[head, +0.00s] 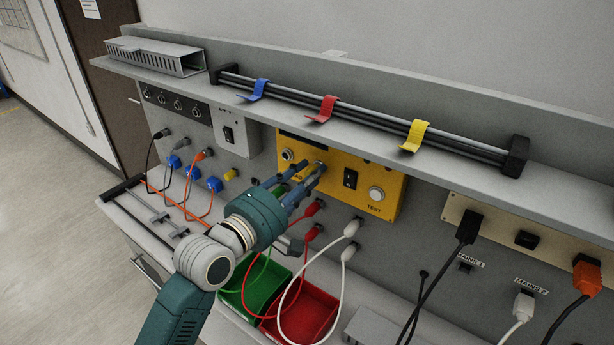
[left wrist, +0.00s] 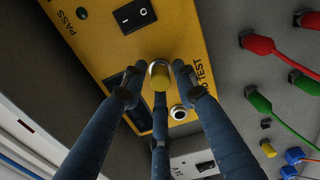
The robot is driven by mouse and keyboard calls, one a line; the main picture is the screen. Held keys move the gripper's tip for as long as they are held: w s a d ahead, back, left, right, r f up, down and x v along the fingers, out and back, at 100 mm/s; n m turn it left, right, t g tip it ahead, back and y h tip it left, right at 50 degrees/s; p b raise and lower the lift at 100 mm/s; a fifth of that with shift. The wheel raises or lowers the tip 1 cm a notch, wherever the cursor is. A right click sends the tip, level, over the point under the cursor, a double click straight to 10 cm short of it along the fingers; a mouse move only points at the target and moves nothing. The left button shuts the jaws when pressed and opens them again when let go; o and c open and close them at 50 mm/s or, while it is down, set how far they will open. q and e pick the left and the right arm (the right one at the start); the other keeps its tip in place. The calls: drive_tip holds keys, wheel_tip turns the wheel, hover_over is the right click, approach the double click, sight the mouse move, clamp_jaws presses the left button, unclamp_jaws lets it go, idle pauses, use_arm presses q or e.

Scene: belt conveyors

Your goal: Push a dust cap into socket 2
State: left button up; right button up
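My left gripper (head: 318,168) reaches the yellow test panel (head: 386,209), its three blue fingers pointing at the panel face. In the left wrist view the fingertips (left wrist: 158,76) close around a yellow dust cap (left wrist: 160,77). The cap is at the panel face between a round socket and the rocker switch. I cannot tell how deep it sits. The round socket with a metal rim (left wrist: 180,112) beside it is uncovered; it also shows in the head view (head: 287,155). No socket number is readable. My right gripper is out of view.
Red plugs (head: 312,208) and white plugs (head: 351,229) stick out below the panel, with cables hanging over green and red bins (head: 305,318). Another yellow cap (head: 231,174) sits on the wall at left, near blue plugs (head: 214,184). A shelf (head: 290,113) overhangs the panel.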

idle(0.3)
use_arm(q)
drive_tip(key=v, duration=1.2)
drive_tip(key=s+a+f+m+g+y, duration=0.2)
drive_tip(key=s+f+m+y, duration=0.1)
drive_tip(key=f, duration=0.6)
drive_tip(key=s+a+f+m+g+y, duration=0.2)
drive_tip(key=s+f+m, duration=0.15)
drive_tip(key=f, duration=0.45)
drive_tip(key=s+a+f+m+g+y, duration=0.3)
drive_tip(key=s+a+f+m+g, duration=0.15)
drive_tip(key=s+f, duration=0.4)
drive_tip(key=s+a+f+m+g+y, duration=0.3)
drive_tip(key=s+a+f, duration=0.35)
drive_tip(key=s, duration=0.35)
wheel_tip(320, 180, down, 30)
drive_tip(key=s+d+b, duration=0.1)
drive_tip(key=s+b, duration=0.1)
drive_tip(key=b, duration=0.3)
drive_tip(key=s+a+f+g+b, duration=0.2)
drive_tip(key=s+a+f+b, duration=0.1)
drive_tip(key=s+f, duration=1.4)
wheel_tip(320, 180, down, 4)
drive_tip(key=shift+s+f+m+b, duration=0.1)
drive_tip(key=shift+s+m+b, duration=0.15)
drive_tip(key=shift+b, duration=0.35)
